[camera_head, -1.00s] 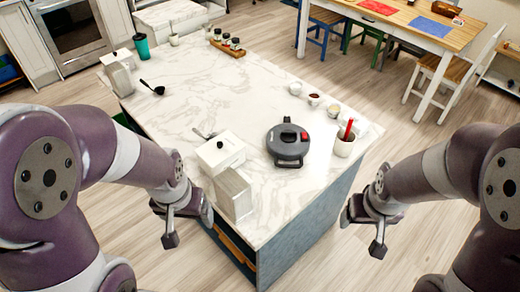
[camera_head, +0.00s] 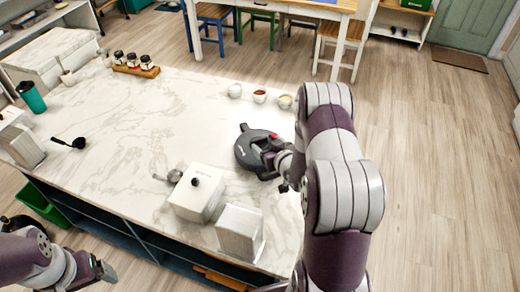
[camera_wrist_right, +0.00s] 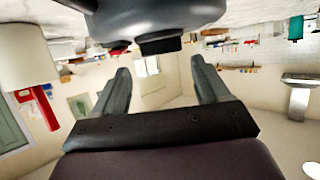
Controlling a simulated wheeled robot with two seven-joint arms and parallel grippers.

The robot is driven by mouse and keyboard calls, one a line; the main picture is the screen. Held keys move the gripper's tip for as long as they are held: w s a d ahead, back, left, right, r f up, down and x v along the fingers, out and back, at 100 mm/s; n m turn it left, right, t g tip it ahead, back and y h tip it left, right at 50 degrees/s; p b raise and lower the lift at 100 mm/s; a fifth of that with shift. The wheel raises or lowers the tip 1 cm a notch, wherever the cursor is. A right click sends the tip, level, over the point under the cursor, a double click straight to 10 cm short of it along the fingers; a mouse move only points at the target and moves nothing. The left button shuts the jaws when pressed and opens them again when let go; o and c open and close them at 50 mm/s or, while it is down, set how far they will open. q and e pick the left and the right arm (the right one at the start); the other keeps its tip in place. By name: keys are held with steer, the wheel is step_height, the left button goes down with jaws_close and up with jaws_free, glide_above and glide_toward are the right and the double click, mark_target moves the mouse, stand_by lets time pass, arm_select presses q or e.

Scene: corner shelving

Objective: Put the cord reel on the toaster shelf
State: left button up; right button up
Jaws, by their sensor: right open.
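The dark grey round reel with a handle and red part (camera_head: 258,150), which I take for the cord reel, lies on the marble island top. My right gripper (camera_head: 277,162) is at its right side, overlapping it in the head view. In the right wrist view the open right jaws (camera_wrist_right: 158,68) have nothing between the fingertips. A dark grey body (camera_wrist_right: 155,18), likely the reel, hangs at the top of that picture, beyond the jaws. Contact cannot be told. My left gripper (camera_head: 98,274) is at the lower left, off the island. I cannot make out a toaster shelf.
On the island (camera_head: 140,130) stand a white lidded box (camera_head: 196,195) and a white block (camera_head: 240,232) near the front edge. Small bowls (camera_head: 259,96), a jar rack (camera_head: 136,70), a ladle (camera_head: 70,143) and a teal cup (camera_head: 32,97) are farther back. The island's middle is clear.

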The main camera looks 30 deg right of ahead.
mark_target(259, 138)
steer(key=x, duration=0.4)
steer(key=shift+w+a+f, duration=0.15)
steer(key=shift+w+f, duration=0.1)
steer(key=shift+s+r, duration=0.1)
steer(key=shift+s, duration=0.05)
steer(key=shift+c, duration=0.9)
jaws_close()
steer(key=shift+r, duration=0.15)
